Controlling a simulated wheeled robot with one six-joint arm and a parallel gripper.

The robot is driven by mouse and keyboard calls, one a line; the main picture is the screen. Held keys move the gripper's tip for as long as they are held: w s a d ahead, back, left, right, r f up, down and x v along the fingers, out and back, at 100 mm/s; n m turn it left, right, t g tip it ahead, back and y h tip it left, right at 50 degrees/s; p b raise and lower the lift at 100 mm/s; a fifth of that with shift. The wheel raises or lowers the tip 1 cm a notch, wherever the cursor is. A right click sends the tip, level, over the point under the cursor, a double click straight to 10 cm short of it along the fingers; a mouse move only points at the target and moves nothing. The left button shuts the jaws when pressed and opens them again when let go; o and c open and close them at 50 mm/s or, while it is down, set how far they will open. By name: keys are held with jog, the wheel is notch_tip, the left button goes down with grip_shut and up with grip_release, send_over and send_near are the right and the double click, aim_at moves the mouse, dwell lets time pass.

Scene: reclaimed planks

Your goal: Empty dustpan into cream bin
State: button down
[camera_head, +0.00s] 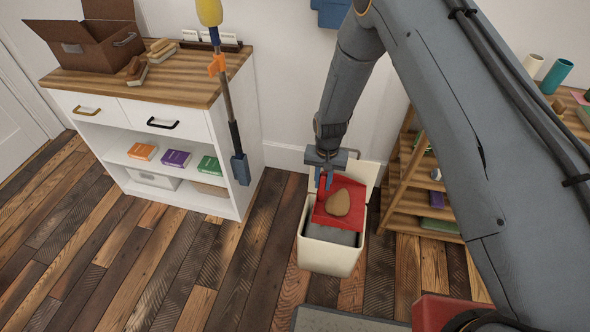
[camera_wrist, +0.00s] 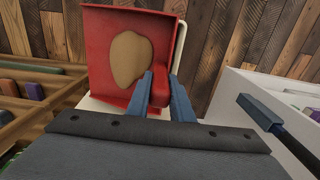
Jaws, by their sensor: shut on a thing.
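A red dustpan (camera_head: 326,214) is held over the cream bin (camera_head: 326,256), and a tan potato-like lump (camera_head: 338,203) lies in its pan. The bin is open, with its lid raised at the back and a grey inside partly showing. My gripper (camera_head: 327,181) is shut on the dustpan's handle. In the wrist view the gripper (camera_wrist: 168,88) closes around the red handle, the dustpan (camera_wrist: 100,60) is just beyond the fingers, and the tan lump (camera_wrist: 130,57) rests against its red floor. A strip of the bin's rim (camera_wrist: 95,103) shows under the pan.
A white cabinet (camera_head: 185,203) with a wooden top stands left, bearing an open cardboard box (camera_head: 95,45) and brushes. A wooden shelf (camera_head: 400,190) stands close right of the bin. Plank floor is clear left of the bin.

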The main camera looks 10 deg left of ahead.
aim_at(323, 173)
jog(key=a+r, duration=0.3)
jog(key=a, duration=0.7)
jog(key=d+y+b, duration=0.2)
jog(key=d+b, duration=0.1)
jog(key=b, duration=0.2)
jog(key=d+r+y+b, duration=0.1)
jog(key=d+y+b, duration=0.1)
jog(key=b, duration=0.4)
jog(key=d+y+b, duration=0.3)
jog(key=d+b, duration=0.1)
jog(key=b, duration=0.1)
jog(key=shift+w+d+r, duration=0.2)
jog(key=shift+w+d, duration=0.05)
jog(key=shift+w, duration=0.05)
jog(key=d+y+b, duration=0.5)
jog(key=d+b, duration=0.3)
jog(key=b, duration=0.1)
jog(key=shift+s+d+f, duration=0.15)
jog(key=shift+s+d, duration=0.1)
jog(key=shift+d, duration=0.05)
jog(key=shift+d, duration=0.1)
dwell(0.5)
